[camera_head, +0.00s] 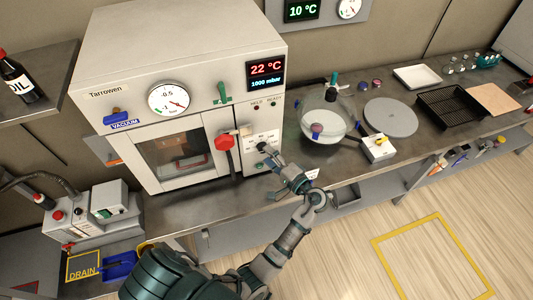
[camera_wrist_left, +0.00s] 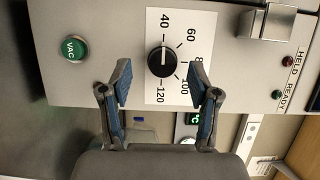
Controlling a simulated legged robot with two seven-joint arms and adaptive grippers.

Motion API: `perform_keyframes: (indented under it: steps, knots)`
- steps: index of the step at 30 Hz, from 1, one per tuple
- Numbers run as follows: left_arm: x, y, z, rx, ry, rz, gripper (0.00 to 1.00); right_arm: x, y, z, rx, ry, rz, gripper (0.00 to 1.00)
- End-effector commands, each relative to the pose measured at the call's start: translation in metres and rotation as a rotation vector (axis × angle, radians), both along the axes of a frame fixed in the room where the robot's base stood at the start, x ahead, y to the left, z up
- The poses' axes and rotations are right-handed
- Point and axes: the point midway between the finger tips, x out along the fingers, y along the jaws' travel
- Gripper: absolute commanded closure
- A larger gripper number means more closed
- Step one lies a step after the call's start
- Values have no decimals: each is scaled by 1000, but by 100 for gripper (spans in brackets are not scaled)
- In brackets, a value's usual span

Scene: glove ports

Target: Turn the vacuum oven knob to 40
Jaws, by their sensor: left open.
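The vacuum oven (camera_head: 180,80) stands on the bench, and its display reads 22 °C and 1000 mbar. Its black temperature knob (camera_wrist_left: 161,62) sits on a white dial plate (camera_wrist_left: 178,22) marked 40 to 120. A pale line on the knob runs roughly up the picture, toward the 40 side; the exact reading is unclear. My left gripper (camera_wrist_left: 159,80) is open, with one fingertip on each side of the knob and a gap to it. In the head view my left gripper (camera_head: 276,164) is at the oven's control panel and partly covers the dial. My right gripper is not in view.
A green VAC button (camera_wrist_left: 74,48) and a square metal-looking handle (camera_wrist_left: 266,22) flank the dial. A red door handle (camera_head: 224,142) is left of the panel. A glass vessel (camera_head: 322,122) and a small white box (camera_head: 378,148) stand right of the oven.

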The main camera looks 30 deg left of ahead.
Motion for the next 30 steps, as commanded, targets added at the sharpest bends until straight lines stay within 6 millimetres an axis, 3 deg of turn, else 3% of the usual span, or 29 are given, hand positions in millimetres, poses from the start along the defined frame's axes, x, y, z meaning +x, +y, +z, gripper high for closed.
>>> perform_keyframes:
  steps: [6,10,30]
  knots:
    - [-12,-37,-2,-3,3,0,39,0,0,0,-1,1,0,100]
    - [-16,-50,-2,-1,3,0,39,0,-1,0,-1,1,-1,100]
    - [-17,-53,-1,-1,1,1,39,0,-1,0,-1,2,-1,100]
